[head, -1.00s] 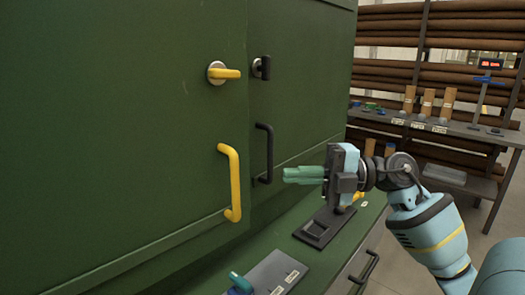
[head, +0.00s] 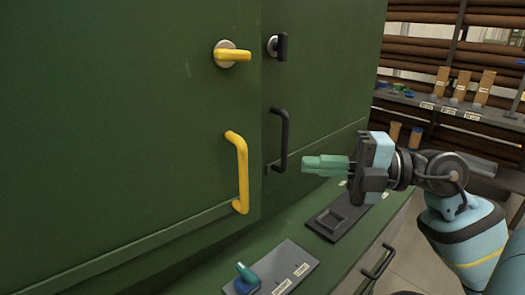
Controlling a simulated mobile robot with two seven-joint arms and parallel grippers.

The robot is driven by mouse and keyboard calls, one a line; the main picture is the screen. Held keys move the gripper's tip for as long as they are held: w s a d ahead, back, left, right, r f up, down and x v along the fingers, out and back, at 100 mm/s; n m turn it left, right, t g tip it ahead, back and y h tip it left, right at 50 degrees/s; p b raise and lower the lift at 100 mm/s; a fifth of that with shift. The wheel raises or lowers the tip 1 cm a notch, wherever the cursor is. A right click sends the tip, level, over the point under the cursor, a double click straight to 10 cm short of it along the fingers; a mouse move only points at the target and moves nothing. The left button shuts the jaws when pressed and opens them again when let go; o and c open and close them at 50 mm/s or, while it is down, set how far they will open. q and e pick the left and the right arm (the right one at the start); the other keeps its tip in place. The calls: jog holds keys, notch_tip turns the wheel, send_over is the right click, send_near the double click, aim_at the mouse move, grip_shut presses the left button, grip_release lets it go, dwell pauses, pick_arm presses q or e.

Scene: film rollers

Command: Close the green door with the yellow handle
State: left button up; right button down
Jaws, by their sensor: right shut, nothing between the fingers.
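The green door (head: 110,120) with the yellow handle (head: 239,172) fills the left of the head view. A yellow lever (head: 233,55) on a round plate sits above that handle. The door's right edge stands beside a second green door (head: 330,75) with a black handle (head: 280,140) and a black latch. The yellow-handled door seems to stand slightly proud of it; I cannot tell how far it is open. My right gripper (head: 306,164), with green fingers, is shut and empty. It is right of both handles and points left, apart from them. My left gripper is out of view.
A green ledge runs below the doors. It carries a grey plate (head: 292,262) with a blue-green lever (head: 246,277) and a dark flat tray (head: 338,217). A black drawer handle (head: 377,262) is on the ledge's front. Shelves with brown rolls stand behind at right.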

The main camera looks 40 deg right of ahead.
aim_at(234, 153)
jog(key=x, duration=0.3)
jog(key=w+d+p+x, duration=0.1)
jog(key=x, duration=0.5)
jog(key=shift+w+d+p, duration=0.2)
jog(key=shift+w+p, duration=0.1)
jog(key=shift+w, duration=0.05)
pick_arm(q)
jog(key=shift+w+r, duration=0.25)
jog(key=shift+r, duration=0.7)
pick_arm(e)
jog(key=shift+w, duration=0.45)
jog(key=shift+w, duration=0.1)
